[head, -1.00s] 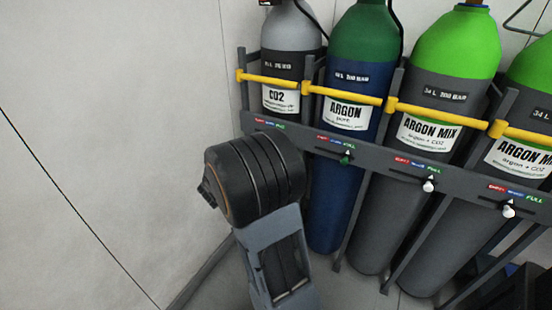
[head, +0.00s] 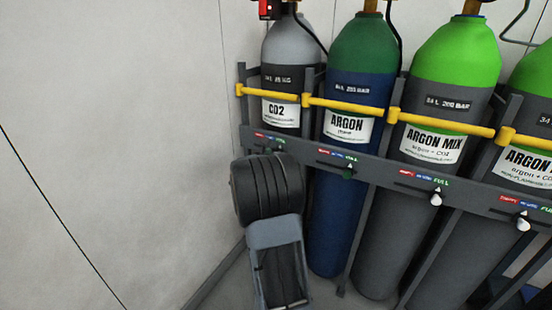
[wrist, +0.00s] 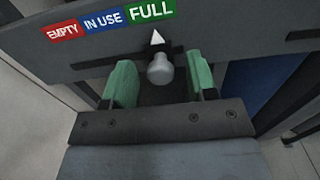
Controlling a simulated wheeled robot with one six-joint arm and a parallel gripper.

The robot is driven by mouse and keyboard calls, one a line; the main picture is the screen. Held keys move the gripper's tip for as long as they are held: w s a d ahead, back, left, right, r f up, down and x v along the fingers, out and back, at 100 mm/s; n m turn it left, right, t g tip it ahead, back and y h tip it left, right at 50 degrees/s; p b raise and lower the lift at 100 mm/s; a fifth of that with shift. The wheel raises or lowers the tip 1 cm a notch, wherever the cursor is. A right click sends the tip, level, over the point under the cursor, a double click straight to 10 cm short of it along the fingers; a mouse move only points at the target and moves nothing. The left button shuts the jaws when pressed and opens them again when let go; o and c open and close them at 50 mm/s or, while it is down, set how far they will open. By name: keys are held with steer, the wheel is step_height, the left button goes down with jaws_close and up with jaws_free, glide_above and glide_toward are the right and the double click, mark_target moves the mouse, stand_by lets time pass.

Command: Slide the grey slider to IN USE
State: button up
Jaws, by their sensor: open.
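The grey slider (wrist: 160,68) shows in the wrist view as a round knob with a white pointer, on a dark rail plate. Its pointer is below the green FULL label (wrist: 151,12). The blue IN USE label (wrist: 103,21) is to its left, and the red EMPTY label (wrist: 62,33) is farther left. My gripper (wrist: 162,78) is open, with one green finger on each side of the knob and gaps showing between. In the head view my arm is in front of the rack below the CO2 cylinder and hides most of this slider and the fingers.
The rack rail (head: 395,172) carries other sliders: a green one (head: 347,174) under argon and white ones (head: 436,199) to the right. The CO2 cylinder (head: 284,70) and several others stand behind yellow bars. A bare wall (head: 110,130) is on the left.

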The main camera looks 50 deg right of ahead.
steer(key=shift+w+d, duration=0.15)
steer(key=shift+d, duration=0.45)
jaws_close()
